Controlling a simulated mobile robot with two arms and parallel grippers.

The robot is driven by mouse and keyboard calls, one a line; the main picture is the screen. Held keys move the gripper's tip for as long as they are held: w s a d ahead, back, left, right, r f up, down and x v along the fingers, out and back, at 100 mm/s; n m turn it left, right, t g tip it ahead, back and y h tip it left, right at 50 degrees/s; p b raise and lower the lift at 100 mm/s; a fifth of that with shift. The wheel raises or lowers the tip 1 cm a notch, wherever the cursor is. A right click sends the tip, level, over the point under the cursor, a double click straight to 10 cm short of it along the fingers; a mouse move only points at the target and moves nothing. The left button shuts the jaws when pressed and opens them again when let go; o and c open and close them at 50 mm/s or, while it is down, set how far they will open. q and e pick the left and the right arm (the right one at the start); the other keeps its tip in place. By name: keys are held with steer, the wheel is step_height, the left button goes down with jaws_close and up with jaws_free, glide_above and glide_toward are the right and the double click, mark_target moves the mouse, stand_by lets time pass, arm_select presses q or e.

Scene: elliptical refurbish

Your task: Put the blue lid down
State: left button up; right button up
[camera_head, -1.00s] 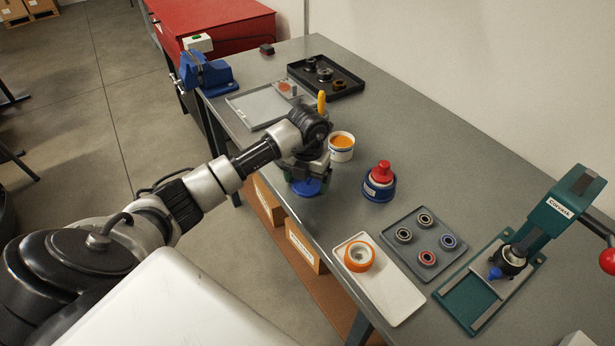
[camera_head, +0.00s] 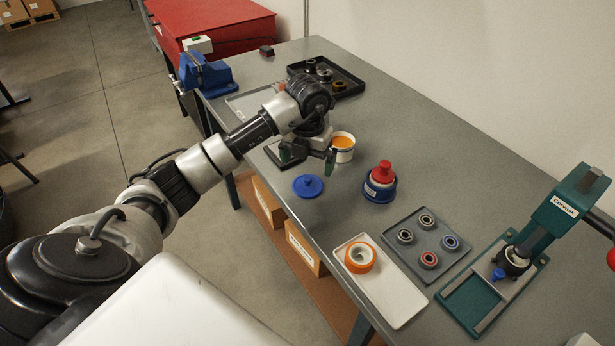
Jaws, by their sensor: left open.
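The blue lid (camera_head: 308,186) is a round disc with a small knob on top. It lies flat on the grey workbench (camera_head: 262,212) near its front edge, apart from the gripper. My left gripper (camera_head: 310,166) is open and empty above and behind the lid, with its dark fingers spread wide. A white tub with orange contents (camera_head: 343,151) stands beside the right finger; I cannot tell whether they touch. My right gripper is not in view.
A blue container with a red top (camera_head: 379,187) stands right of the lid. Further right are a white tray (camera_head: 392,302) with an orange ring, a grey tray (camera_head: 402,259) of bearings and a green press (camera_head: 485,300). A blue vise (camera_head: 207,75) is at the far left.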

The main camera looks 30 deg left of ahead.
mark_target(308, 178)
arm_select(q)
step_height(308, 178, up, 6)
steer(key=shift+f+b, duration=0.15)
steer(key=shift+b, duration=0.15)
stand_by(0.4)
